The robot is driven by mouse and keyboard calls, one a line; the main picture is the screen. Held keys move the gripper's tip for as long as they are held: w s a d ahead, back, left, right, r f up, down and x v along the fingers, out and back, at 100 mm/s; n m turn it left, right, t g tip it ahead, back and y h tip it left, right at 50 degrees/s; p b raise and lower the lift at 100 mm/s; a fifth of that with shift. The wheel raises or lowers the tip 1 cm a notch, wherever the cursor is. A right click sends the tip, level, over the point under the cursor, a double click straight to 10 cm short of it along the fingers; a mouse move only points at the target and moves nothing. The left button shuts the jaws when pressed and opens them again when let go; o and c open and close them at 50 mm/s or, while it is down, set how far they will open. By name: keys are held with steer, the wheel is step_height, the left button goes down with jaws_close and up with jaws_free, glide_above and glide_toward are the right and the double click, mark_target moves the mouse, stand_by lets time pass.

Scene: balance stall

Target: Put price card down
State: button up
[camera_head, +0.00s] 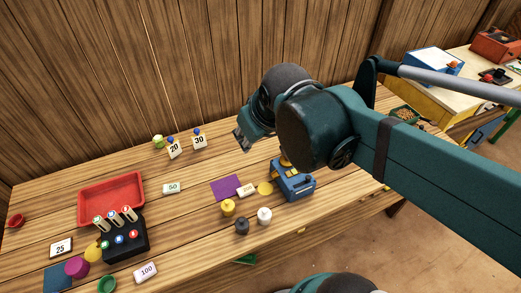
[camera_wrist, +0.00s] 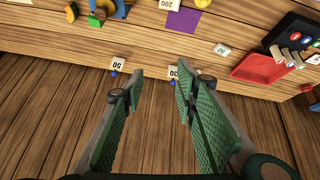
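Two small cream price cards with blue knobs stand near the back edge of the table. In the head view one reads 20 (camera_head: 174,149) and the other, to its right, reads 30 (camera_head: 199,141). In the wrist view the two cards appear upside down, the 30 card (camera_wrist: 117,64) beyond the left fingertip and the 20 card (camera_wrist: 173,73) by the right fingertip. My gripper (camera_head: 241,142) hangs right of the cards in the head view. In the wrist view my gripper (camera_wrist: 158,84) is open with nothing between its fingers. Contact with a card cannot be told.
A red tray (camera_head: 110,192), black holder (camera_head: 126,240) and blue device (camera_head: 293,181) stand on the table. Flat cards read 25 (camera_head: 61,248), 50 (camera_head: 172,188) and 100 (camera_head: 146,272). A green ball (camera_head: 158,141) sits left of the standing cards. A wooden wall rises behind.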

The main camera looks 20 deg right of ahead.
steer(key=shift+s+d+f+m+t, duration=0.15)
steer(key=shift+s+f+m, duration=0.2)
steer(key=shift+s, duration=0.4)
steer(key=shift+s+d+f+m+t, duration=0.1)
steer(key=shift+s+f+m+t, duration=0.15)
steer(key=shift+s, duration=0.45)
steer(key=shift+s+d+f+m+t, duration=0.1)
steer(key=shift+s+f+m, duration=0.3)
steer(key=shift+s, duration=0.35)
steer(key=shift+c, duration=1)
steer(key=shift+r, duration=0.1)
